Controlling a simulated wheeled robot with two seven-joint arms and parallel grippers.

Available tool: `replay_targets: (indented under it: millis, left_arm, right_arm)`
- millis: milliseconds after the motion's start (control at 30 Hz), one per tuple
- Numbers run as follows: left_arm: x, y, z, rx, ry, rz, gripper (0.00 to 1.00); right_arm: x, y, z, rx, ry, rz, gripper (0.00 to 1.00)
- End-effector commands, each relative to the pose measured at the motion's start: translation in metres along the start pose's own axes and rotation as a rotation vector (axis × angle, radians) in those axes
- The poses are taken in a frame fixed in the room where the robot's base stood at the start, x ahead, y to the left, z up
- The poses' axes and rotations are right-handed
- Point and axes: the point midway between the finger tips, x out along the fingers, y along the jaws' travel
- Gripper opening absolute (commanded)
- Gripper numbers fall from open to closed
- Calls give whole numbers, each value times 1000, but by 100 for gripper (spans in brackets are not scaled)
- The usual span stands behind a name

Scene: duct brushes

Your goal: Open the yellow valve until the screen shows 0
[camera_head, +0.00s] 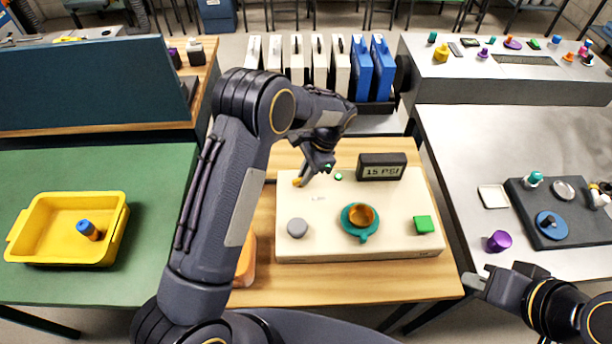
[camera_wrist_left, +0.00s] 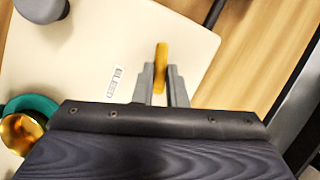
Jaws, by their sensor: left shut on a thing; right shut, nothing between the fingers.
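The yellow valve (camera_head: 297,181) sits at the upper left of the cream panel (camera_head: 300,250). My left gripper (camera_head: 308,177) is over it, and its fingers are shut on the valve's narrow yellow handle (camera_wrist_left: 161,66) in the left wrist view. The arm and hand hide part of the valve in the head view. The screen (camera_head: 382,167) is a dark box at the panel's back edge and reads "15 PSI". My right gripper (camera_head: 477,279) is shut and empty at the lower right, away from the panel.
The panel also carries a grey knob (camera_head: 297,228), a teal cup holder with an orange-gold cup (camera_head: 361,216) and a green block (camera_head: 424,224). A yellow tray (camera_head: 114,232) stands on the green table at left. A dark board (camera_head: 540,235) with small items lies at right.

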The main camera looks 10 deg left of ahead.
Motion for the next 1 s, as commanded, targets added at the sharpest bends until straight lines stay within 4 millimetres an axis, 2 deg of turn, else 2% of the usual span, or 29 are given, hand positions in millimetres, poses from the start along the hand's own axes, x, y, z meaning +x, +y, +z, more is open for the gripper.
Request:
replay_targets:
  millis: [300,1000]
  left_arm:
    - [1,-5,0,-280,1,115,0]
    - [2,-10,5,-861,1,356,0]
  right_arm:
    - [10,5,5,0,0,0,0]
    - [21,10,11,0,0,0,0]
